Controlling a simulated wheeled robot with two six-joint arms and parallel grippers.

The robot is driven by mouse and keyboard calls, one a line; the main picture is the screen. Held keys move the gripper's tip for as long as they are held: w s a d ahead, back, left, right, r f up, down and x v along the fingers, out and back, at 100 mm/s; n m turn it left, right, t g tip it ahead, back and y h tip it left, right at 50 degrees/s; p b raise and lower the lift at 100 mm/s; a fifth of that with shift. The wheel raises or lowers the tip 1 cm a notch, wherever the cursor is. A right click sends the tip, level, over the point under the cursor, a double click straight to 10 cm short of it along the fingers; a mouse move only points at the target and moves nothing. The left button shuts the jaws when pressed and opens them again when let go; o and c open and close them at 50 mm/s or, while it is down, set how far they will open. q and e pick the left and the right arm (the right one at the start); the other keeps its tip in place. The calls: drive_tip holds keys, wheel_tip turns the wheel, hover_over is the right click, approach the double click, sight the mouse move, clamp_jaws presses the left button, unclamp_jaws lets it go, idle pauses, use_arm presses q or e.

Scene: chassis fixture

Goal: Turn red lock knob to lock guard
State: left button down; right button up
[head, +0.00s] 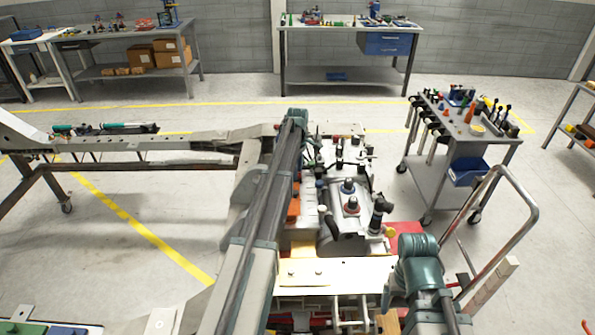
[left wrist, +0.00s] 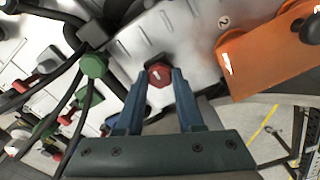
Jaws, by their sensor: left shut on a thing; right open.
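The red lock knob (left wrist: 159,75) shows in the left wrist view, in a dark mount at the edge of a light metal panel (left wrist: 180,35), with a pale mark on its face. My left gripper (left wrist: 158,84) has its two blue fingers on either side of the knob and is shut on it. An orange plate (left wrist: 268,55), possibly the guard, lies to the right of the knob. In the head view my left arm reaches over the chassis fixture (head: 345,180) and hides the knob. My right arm enters at lower right; its gripper is not visible.
Green and red fittings with dark hoses (left wrist: 93,66) lie left of the fingers. A tool cart (head: 455,155) stands right of the fixture, with a bent metal handle rail (head: 525,195) nearer. A chassis rail (head: 150,143) extends left. Workbenches stand behind, across open floor.

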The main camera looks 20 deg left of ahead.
use_arm(q)
drive_tip(key=m, duration=0.8)
drive_tip(key=shift+m, duration=0.4)
drive_tip(key=m, duration=0.9)
idle(0.4)
drive_tip(key=c, duration=0.5)
unclamp_jaws()
